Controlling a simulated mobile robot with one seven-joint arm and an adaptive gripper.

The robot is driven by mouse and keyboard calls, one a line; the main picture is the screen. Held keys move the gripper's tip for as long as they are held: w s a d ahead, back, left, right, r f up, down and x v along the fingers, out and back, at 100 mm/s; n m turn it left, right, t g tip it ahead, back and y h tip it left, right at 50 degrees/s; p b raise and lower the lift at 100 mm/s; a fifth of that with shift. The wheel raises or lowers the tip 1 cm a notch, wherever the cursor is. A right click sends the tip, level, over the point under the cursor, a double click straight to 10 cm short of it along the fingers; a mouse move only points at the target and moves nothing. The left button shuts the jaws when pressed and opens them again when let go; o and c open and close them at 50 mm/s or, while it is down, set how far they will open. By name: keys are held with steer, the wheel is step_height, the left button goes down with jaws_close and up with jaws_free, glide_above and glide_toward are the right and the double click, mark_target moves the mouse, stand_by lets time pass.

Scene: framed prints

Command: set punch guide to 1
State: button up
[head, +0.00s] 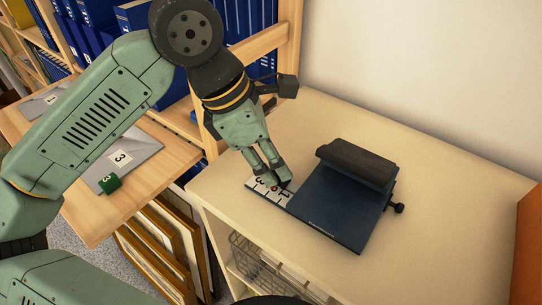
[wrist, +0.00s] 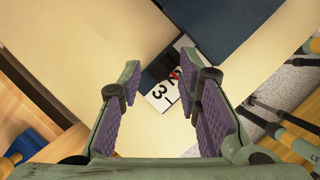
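The hole punch (head: 335,200) has a dark blue base and a black lever, and stands on the pale cabinet top. Its white number scale (head: 263,190) sticks out to the left; 3 and 1 are readable. In the wrist view the scale (wrist: 160,97) shows 3 and 2. A small black guide piece (wrist: 158,69) lies across the scale, with a red mark beside it near the 2; the exact setting is unclear. My gripper (head: 276,176) points down at the scale. Its fingers are apart, one on each side of the guide in the wrist view; contact is not visible.
A wooden table (head: 85,205) at left holds grey envelopes (head: 125,160) and a green block (head: 109,183). Framed prints (head: 160,250) stand below it. Blue binders (head: 130,15) fill the shelf behind. The cabinet top (head: 440,200) is clear right of the punch.

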jaws_close()
stand_by(0.6)
